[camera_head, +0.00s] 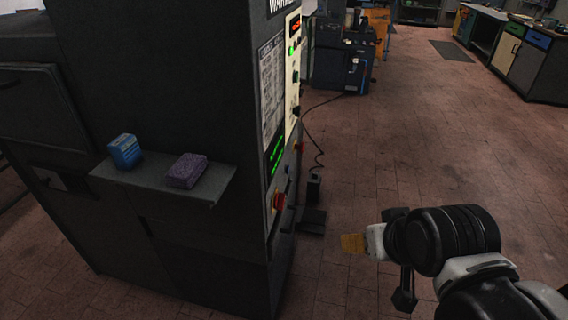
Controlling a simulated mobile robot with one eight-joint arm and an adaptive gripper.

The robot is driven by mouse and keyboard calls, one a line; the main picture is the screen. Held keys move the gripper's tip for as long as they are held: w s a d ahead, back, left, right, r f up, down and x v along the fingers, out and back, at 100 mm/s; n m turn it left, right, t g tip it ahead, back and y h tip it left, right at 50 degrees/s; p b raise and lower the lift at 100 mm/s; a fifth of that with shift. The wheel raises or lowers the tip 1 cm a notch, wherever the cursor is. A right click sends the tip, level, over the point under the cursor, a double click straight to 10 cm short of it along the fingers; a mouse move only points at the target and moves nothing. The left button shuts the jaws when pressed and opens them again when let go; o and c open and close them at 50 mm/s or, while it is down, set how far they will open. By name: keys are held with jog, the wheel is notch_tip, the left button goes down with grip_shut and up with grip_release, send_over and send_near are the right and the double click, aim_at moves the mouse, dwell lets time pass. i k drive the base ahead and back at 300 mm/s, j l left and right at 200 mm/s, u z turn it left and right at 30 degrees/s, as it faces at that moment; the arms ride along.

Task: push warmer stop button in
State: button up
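The dark machine (165,90) stands at the left, with part of a label reading "WAR" at its top edge. Its narrow control face (293,75) is seen at a steep slant. A red round control (278,201) sticks out low on this face, under a green lit display (276,155). A smaller red button (299,147) is farther along. I cannot read which one is the stop button or how far it sits in. My gripper (375,242) is at the lower right, pointing left, clear of the panel. An orange-brown piece shows at its front; its finger opening is unclear.
A shelf (225,187) juts from the machine's near side, holding a blue box (124,151) and a purple sponge-like block (186,170). A black pedal-like object (312,218) and a cable lie by the panel. Open tiled floor (400,140) extends behind; benches stand at the back.

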aim_at(302, 147)
jog(key=i+l+u, duration=0.4)
jog(key=l, duration=0.35)
jog(key=i+l+u, duration=0.2)
jog(key=i+l, duration=0.25)
